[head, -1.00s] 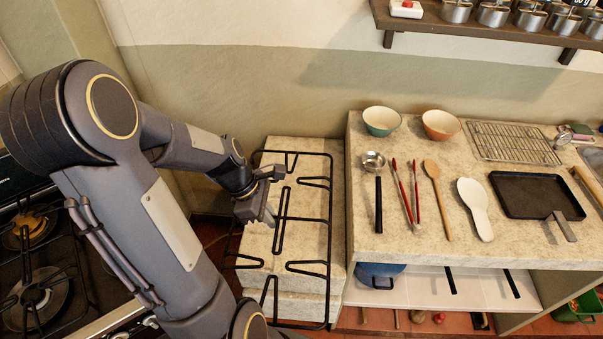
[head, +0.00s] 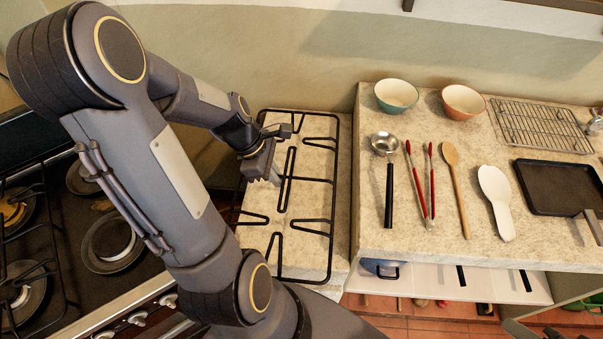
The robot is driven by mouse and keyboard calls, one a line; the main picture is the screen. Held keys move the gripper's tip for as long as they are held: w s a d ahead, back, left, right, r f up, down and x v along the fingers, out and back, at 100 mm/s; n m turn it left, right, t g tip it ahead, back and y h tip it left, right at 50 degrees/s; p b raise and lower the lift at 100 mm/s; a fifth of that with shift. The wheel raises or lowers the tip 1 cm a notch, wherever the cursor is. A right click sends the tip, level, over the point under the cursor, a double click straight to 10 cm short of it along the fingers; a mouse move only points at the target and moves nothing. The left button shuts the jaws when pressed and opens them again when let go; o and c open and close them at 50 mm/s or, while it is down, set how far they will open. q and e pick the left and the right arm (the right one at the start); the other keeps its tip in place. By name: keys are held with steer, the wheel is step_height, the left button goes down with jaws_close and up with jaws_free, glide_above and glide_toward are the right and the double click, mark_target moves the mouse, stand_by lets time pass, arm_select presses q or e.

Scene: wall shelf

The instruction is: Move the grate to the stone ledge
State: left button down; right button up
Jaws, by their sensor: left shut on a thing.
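The grate (head: 288,180) is a black metal frame with inward bars, between the stove and the counter. It lies flat over the stone ledge (head: 312,165), a pale block lower than the counter. Whether it touches the stone I cannot tell. My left gripper (head: 275,178) is shut on the grate near its middle bar, at the left side. My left arm hides part of the grate's left edge. A dark grey piece at the bottom right edge may be my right gripper (head: 520,329); its jaws cannot be made out.
The stove (head: 145,270) at left has bare burners and another black grate (head: 42,235). The stone counter (head: 400,245) right of the ledge holds two bowls (head: 397,95), a ladle (head: 388,180), tongs (head: 418,190), spoons, a wire rack (head: 540,127) and a black pan (head: 560,185).

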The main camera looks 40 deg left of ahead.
arm_select(q)
steer(key=w+a+f+b, duration=0.1)
steer(key=w+f+b, duration=0.2)
steer(key=w+f, duration=0.1)
steer(key=w+a+f+b, duration=0.2)
steer(key=w+f+b, duration=0.1)
steer(key=w+f, duration=0.1)
steer(key=w+a+f+b, duration=0.2)
steer(key=w+f+b, duration=0.2)
steer(key=shift+w+a+f, duration=0.2)
steer(key=shift+w+f, duration=0.05)
steer(key=shift+f, duration=0.05)
steer(key=shift+w+f, duration=0.15)
steer(key=shift+f, duration=0.1)
steer(key=f+b, duration=0.3)
steer(key=shift+w+a+f, duration=0.15)
steer(key=shift+w+f, duration=0.05)
steer(key=shift+r, duration=0.1)
